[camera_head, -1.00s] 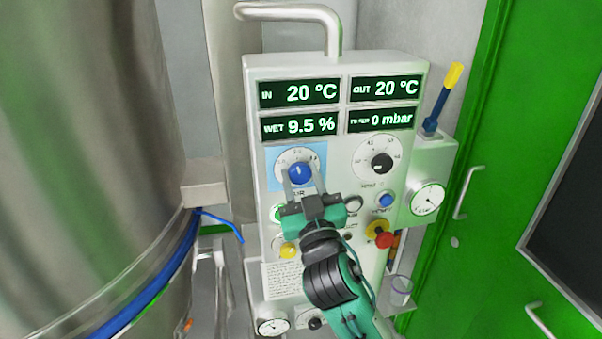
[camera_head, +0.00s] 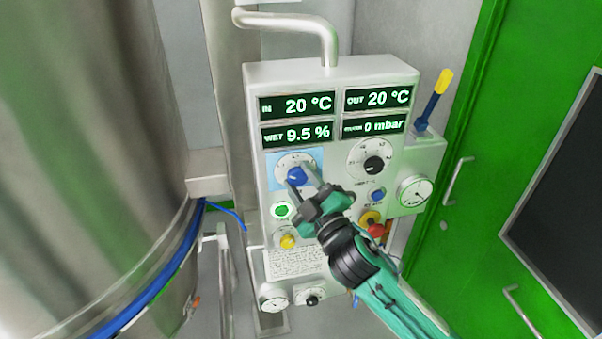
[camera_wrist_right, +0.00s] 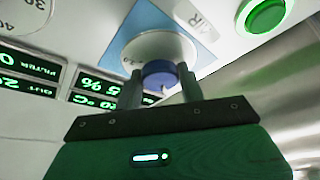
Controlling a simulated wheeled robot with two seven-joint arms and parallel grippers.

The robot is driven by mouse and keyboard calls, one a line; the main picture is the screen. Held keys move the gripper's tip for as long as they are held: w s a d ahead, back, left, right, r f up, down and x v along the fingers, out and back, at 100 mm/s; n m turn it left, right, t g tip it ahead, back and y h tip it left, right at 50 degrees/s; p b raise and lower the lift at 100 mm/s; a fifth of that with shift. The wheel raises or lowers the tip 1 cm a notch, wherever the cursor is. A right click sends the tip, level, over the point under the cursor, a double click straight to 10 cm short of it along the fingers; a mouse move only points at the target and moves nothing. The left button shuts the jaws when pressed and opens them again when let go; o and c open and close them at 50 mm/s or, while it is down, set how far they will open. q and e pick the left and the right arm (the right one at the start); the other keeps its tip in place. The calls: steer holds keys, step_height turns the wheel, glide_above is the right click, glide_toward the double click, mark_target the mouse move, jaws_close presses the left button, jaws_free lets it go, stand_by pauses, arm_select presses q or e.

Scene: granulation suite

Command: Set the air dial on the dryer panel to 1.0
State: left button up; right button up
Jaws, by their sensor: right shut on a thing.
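The air dial (camera_head: 296,176) is a blue knob on a white round scale, set on a light blue square at the panel's left. It also shows in the right wrist view (camera_wrist_right: 160,74). My right gripper (camera_head: 303,178) reaches up to it from the lower right, its two fingers shut on the knob, one at each side. In the right wrist view the fingers (camera_wrist_right: 162,92) straddle the blue knob. The scale numbers and the pointer's exact reading are too small or partly hidden to tell. My left gripper is not in view.
The dryer panel (camera_head: 256,215) also bears a black dial (camera_head: 374,164), a lit green button (camera_head: 281,211), a yellow button (camera_head: 287,241) and a red knob (camera_head: 376,230). A large steel vessel (camera_head: 90,150) stands at left and a green door (camera_head: 455,250) at right.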

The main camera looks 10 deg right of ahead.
steer(key=shift+n, duration=0.3)
steer(key=o, duration=1)
steer(key=shift+c, duration=0.2)
steer(key=shift+s+d+f, duration=0.1)
steer(key=shift+s+f, duration=0.05)
steer(key=shift+s, duration=0.05)
steer(key=b+v, duration=0.5)
steer(key=v, duration=0.8)
steer(key=shift+d, duration=0.15)
